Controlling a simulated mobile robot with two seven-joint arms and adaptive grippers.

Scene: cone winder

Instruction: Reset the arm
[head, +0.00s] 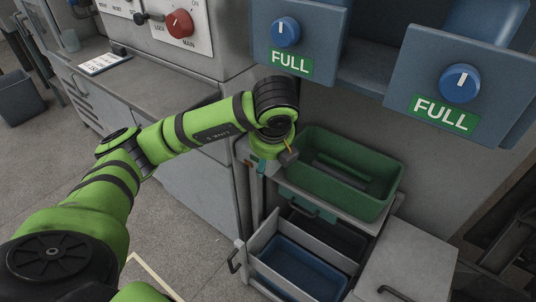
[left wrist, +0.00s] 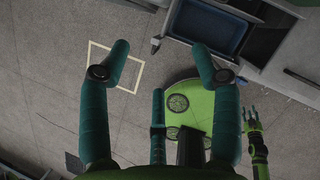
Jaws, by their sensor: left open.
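My left arm (head: 210,125) reaches in from the left in the head view, across the front of the grey counter. Its end bends down beside the left edge of a green tray (head: 387,205). The left gripper's fingers are mostly hidden behind the wrist there.
An open drawer (head: 262,235) below the tray holds a blue bin (head: 300,268). Blue housings with knobs and FULL labels (head: 290,64) overhang above. A panel with a red knob (head: 180,23) is at the back. A pale rectangle outline (left wrist: 92,65) marks open floor.

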